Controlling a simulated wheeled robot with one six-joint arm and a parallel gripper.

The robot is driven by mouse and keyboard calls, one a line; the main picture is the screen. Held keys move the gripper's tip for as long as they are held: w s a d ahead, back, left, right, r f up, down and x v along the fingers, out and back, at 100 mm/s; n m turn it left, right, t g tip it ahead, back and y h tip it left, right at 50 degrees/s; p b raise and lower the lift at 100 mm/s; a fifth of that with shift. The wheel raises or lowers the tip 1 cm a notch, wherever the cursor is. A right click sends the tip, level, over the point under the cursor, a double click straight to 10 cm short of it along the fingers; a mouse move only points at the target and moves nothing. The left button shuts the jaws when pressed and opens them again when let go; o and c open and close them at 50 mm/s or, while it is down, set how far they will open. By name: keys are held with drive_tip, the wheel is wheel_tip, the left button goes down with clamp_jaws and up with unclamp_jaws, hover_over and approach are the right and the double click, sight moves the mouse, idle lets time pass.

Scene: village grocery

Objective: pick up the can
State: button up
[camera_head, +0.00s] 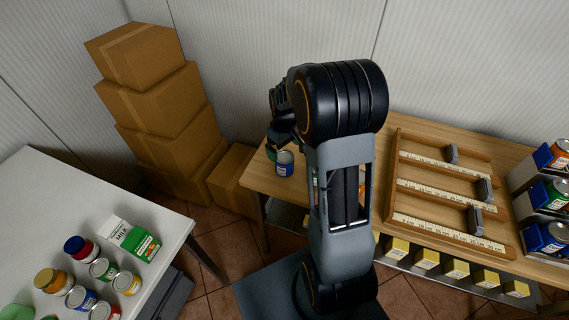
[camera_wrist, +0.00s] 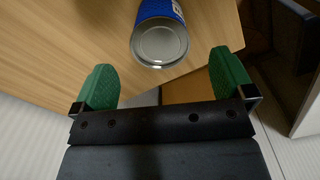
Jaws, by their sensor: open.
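A blue can (camera_head: 285,168) with a silver top stands on the wooden table (camera_head: 262,178), near its left end. The same can (camera_wrist: 161,36) shows in the wrist view with its round metal end towards the camera. My gripper (camera_wrist: 165,80) is open, with one green finger on each side of the can's line and nothing between them. The can lies just beyond the fingertips, near the middle of the gap, and appears apart from both. In the head view my arm hides most of the gripper; a bit of green finger shows beside the can.
A wooden rack (camera_head: 393,180) with number strips and grey blocks lies on the table. Cans in tiered holders (camera_head: 535,205) stand at the right. A white table (camera_head: 40,190) with a milk carton (camera_head: 142,243) and several cans is at left. Cardboard boxes (camera_head: 155,100) are stacked behind.

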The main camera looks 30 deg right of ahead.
sight(285, 156)
drive_tip(key=shift+s+f+p, duration=0.1)
drive_tip(key=shift+f+p, duration=0.3)
drive_tip(key=shift+f, duration=3.3)
drive_tip(key=c, duration=1.1)
